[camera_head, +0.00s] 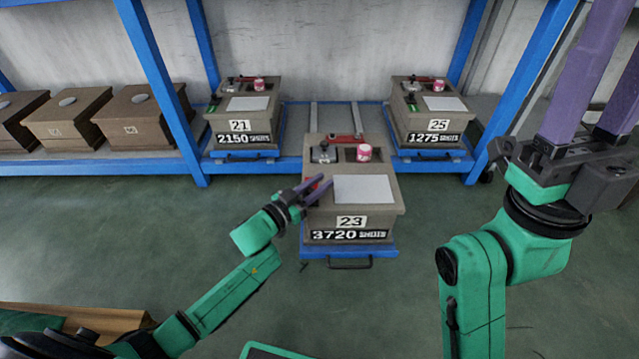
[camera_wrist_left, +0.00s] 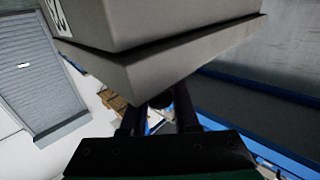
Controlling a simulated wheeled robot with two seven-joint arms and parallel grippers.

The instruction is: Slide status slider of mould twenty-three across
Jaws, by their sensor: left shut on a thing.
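Mould twenty-three (camera_head: 352,210) is a brown-grey box labelled 23 and 3720 shots, standing on a blue pulled-out tray (camera_head: 318,250). My left gripper (camera_head: 319,190) is at the upper left edge of this box, its purple fingers against that side. The left wrist view shows the underside of the box's overhanging edge (camera_wrist_left: 165,65) just above the fingers, with a small dark rounded piece between them. The gripper is shut on what appears to be the status slider, mostly hidden by the fingers. My right gripper (camera_head: 604,65) is raised at the right, empty, its fingers apart.
Mould 21 (camera_head: 240,118) and mould 25 (camera_head: 430,118) stand on the blue rack behind, each with a green slider at its left. A pink-red cap (camera_head: 364,153) and a white plate (camera_head: 363,189) are on top of mould twenty-three. Open green floor surrounds its tray.

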